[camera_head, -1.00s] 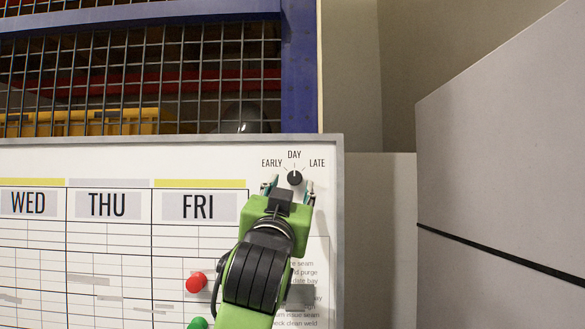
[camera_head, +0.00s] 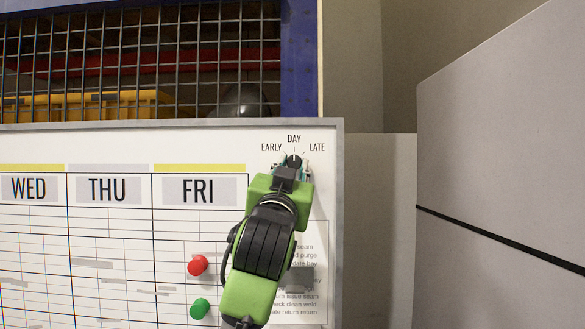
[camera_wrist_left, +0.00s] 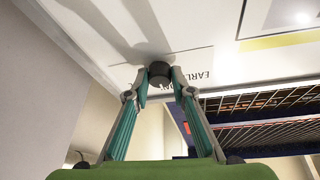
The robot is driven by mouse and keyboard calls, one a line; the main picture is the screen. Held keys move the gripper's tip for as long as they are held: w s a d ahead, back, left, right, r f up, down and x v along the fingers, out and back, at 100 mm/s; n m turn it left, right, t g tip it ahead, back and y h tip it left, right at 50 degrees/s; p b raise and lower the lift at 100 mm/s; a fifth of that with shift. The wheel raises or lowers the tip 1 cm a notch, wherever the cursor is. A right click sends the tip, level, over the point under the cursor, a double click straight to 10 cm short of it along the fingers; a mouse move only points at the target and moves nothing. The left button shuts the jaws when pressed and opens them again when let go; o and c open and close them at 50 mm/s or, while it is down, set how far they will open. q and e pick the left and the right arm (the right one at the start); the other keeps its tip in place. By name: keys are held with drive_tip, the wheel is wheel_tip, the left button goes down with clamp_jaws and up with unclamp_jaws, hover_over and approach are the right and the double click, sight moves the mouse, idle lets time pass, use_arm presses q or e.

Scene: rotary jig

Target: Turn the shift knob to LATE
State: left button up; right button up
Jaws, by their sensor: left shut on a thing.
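The black shift knob (camera_head: 294,161) is on the whiteboard's top right corner, under the printed labels EARLY, DAY and LATE. Its light pointer mark is towards DAY in the head view. My left gripper (camera_head: 293,170) reaches up to the knob from below, and its fingers are on either side of it. In the left wrist view the two fingertips (camera_wrist_left: 160,76) are shut on the dark round knob (camera_wrist_left: 160,71), one on each side. Part of the lettering is hidden there by the gripper. My right gripper is not in view.
The whiteboard (camera_head: 110,145) has WED, THU and FRI columns. A red magnet (camera_head: 198,265) and a green magnet (camera_head: 199,308) sit left of my arm. A wire mesh (camera_head: 150,60) stands behind the board. A grey panel (camera_head: 500,150) stands at the right.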

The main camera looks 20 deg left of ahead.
use_arm(q)
drive_tip(key=shift+m, duration=0.3)
drive_tip(key=m+h, duration=0.1)
drive_tip(key=m, duration=0.1)
drive_tip(key=m+h, duration=0.1)
drive_tip(key=m, duration=0.1)
drive_tip(key=m+h, duration=0.1)
drive_tip(key=m, duration=0.1)
drive_tip(key=shift+s+a+r+g+h, duration=0.1)
drive_tip(key=shift+a+r+g+h, duration=0.2)
drive_tip(key=shift+g, duration=0.1)
drive_tip(key=shift+m+g+h, duration=0.3)
drive_tip(key=shift+m+h, duration=0.15)
drive_tip(key=shift+m, duration=0.75)
drive_tip(key=shift+m+g+h, duration=0.3)
drive_tip(key=shift+m+h, duration=0.15)
drive_tip(key=shift+m, duration=0.75)
drive_tip(key=o, duration=1.1)
